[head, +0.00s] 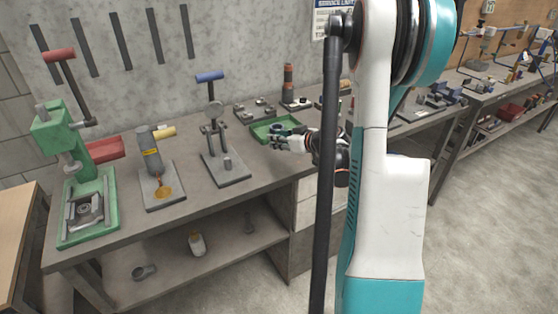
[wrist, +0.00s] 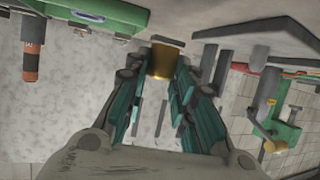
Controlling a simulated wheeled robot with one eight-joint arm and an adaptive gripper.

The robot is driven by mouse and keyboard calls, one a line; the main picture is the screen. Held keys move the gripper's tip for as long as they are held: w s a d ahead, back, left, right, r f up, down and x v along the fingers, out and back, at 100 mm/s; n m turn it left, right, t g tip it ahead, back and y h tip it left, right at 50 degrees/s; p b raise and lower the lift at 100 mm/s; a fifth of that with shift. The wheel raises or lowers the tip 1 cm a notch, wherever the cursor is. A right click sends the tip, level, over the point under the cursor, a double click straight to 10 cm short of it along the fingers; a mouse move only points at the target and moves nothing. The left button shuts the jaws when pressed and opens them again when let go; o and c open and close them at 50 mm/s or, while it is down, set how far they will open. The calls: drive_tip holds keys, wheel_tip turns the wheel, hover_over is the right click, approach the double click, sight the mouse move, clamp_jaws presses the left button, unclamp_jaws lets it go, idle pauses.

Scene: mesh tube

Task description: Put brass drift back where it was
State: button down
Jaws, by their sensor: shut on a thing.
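The brass drift (wrist: 166,58) is a short gold-coloured cylinder at the fingertips of my gripper (wrist: 168,74) in the wrist view. The fingers are shut on it, one on each side, and its near end is partly hidden between them. In the head view my gripper (head: 285,143) is above the bench, at the front of the green tray (head: 262,131). I cannot make out the drift there. The green tray also shows at the upper left of the wrist view (wrist: 125,12). The place where the drift came from cannot be told.
A green press (head: 90,200), a grey press with a yellow handle (head: 152,160) and a blue-handled press (head: 215,145) stand along the left bench (head: 200,215). A dark-and-orange upright tool (head: 288,85) stands behind the tray. The lower shelf holds a bottle (head: 197,243).

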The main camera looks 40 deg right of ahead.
sight(279, 163)
drive_tip(key=shift+f+b, duration=1)
drive_tip(key=shift+f, duration=2.2)
drive_tip(key=shift+f, duration=0.1)
drive_tip(key=c, duration=1.3)
unclamp_jaws()
drive_tip(key=shift+c, duration=0.2)
drive_tip(key=shift+s+r, duration=0.1)
drive_tip(key=shift+r, duration=0.1)
drive_tip(key=p+v, duration=0.3)
drive_tip(key=v, duration=0.8)
drive_tip(key=shift+s, duration=0.35)
drive_tip(key=shift+a+r, duration=0.15)
